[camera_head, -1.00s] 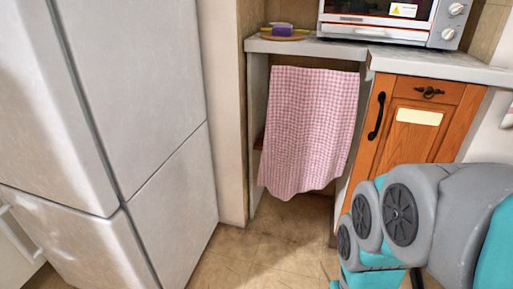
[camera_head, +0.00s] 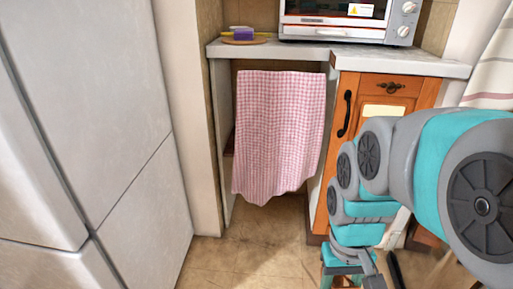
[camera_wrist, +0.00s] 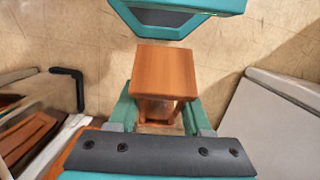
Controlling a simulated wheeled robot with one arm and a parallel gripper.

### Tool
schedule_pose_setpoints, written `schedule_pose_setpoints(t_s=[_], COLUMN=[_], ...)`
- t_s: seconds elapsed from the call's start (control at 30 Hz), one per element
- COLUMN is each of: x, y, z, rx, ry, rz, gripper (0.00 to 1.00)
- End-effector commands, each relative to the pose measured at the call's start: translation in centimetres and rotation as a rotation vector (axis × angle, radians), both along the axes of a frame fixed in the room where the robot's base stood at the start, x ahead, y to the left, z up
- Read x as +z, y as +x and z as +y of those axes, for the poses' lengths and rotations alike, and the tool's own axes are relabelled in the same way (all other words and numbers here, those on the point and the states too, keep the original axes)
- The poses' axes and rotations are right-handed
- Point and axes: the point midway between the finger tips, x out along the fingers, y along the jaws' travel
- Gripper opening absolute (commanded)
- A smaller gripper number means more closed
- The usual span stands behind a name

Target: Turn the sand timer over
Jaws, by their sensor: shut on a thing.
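The sand timer (camera_wrist: 164,72) is a wooden frame with a square end plate, seen close up in the wrist view. Its posts and a paler middle part show below that plate, partly hidden by my gripper. My gripper (camera_wrist: 162,112) is shut on the timer, with green finger parts on both sides of it. In the head view my gripper (camera_head: 350,272) hangs low at the bottom edge, in front of the orange cabinet. I cannot make out the timer clearly there.
A worktop (camera_head: 420,64) carries a toaster oven (camera_head: 335,20) and a plate with a purple and yellow item (camera_head: 243,35). A pink checked towel (camera_head: 280,135) hangs below it. A wooden cabinet (camera_head: 345,90) stands right, a fridge (camera_head: 95,120) left. Floor (camera_head: 250,255) between is bare.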

Motion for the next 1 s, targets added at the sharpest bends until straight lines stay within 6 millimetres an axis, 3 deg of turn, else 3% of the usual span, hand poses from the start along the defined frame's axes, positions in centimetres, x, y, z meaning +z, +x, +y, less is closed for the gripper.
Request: schedule_pose_setpoints(t_s=[0.47, 0.77, 1.0], x=[-1.5, -4.0, -7.1], y=[12.0, 19.2, 24.6], z=[0.0, 0.0, 0.0], rx=[0.000, 0.000, 0.000], ry=[0.000, 0.000, 0.000], rz=[0.004, 0.002, 0.003], gripper=[0.00, 0.00, 0.00])
